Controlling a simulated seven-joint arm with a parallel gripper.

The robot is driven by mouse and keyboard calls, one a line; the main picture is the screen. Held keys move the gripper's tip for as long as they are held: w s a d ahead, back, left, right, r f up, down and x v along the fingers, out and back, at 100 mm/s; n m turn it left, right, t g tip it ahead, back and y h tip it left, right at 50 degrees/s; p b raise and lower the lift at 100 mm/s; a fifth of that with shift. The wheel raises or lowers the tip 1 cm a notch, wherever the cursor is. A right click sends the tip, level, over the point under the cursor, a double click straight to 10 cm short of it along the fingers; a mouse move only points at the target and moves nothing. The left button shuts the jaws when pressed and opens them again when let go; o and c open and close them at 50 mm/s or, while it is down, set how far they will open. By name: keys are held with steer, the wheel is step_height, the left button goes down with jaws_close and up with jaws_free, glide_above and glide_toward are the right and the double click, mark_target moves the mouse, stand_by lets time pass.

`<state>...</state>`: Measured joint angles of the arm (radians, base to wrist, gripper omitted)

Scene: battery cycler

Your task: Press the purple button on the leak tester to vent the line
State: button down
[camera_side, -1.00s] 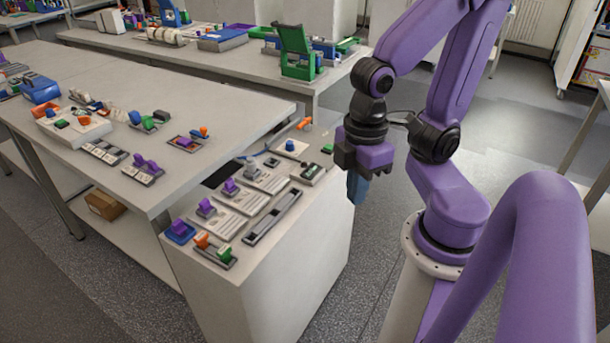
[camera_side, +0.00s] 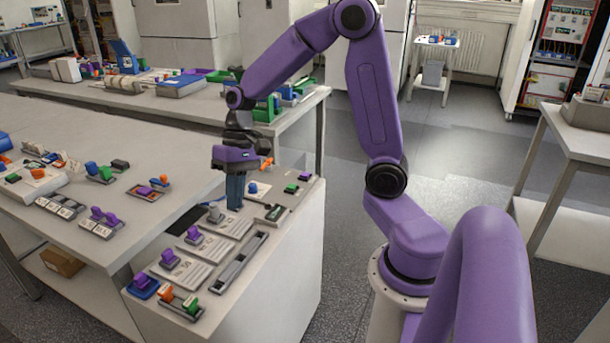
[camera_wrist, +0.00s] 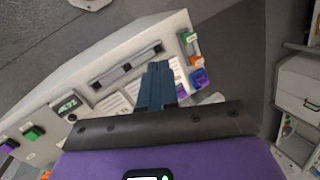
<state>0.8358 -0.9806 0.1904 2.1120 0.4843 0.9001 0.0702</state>
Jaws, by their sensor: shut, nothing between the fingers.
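My gripper (camera_side: 235,207) is shut and empty, pointing down over the top of the low white cabinet. Its blue fingers also show in the wrist view (camera_wrist: 157,75). Purple knobs stand on grey panels to its left: a near one (camera_side: 193,235), one further forward (camera_side: 169,258), and one on a blue block (camera_side: 140,282). In the wrist view a purple knob (camera_wrist: 181,90) shows right of the fingers. I cannot tell which purple part is the leak tester's button, nor whether the fingertips touch anything.
A small display unit (camera_side: 273,212) and a long slotted rail (camera_side: 240,260) lie on the cabinet top. Blue (camera_side: 253,188) and green (camera_side: 291,188) buttons are behind, and orange and green blocks (camera_side: 180,300) at the front. A grey bench (camera_side: 150,160) stands close on the left.

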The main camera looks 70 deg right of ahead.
steer(key=w+d+f+m+t+y, duration=0.1)
steer(key=w+d+f+m+t, duration=0.1)
steer(key=w+d+m, duration=0.6)
steer(key=m+t+h, duration=0.3)
steer(key=m+t, duration=0.5)
steer(key=m, duration=0.6)
glide_above(308, 174)
step_height(308, 174, down, 7)
steer(key=shift+f, duration=0.15)
steer(key=shift+a+f, duration=0.1)
steer(key=shift+f, duration=0.05)
steer(key=shift+f, duration=4.25)
steer(key=shift+f, duration=0.2)
steer(key=shift+f, duration=0.25)
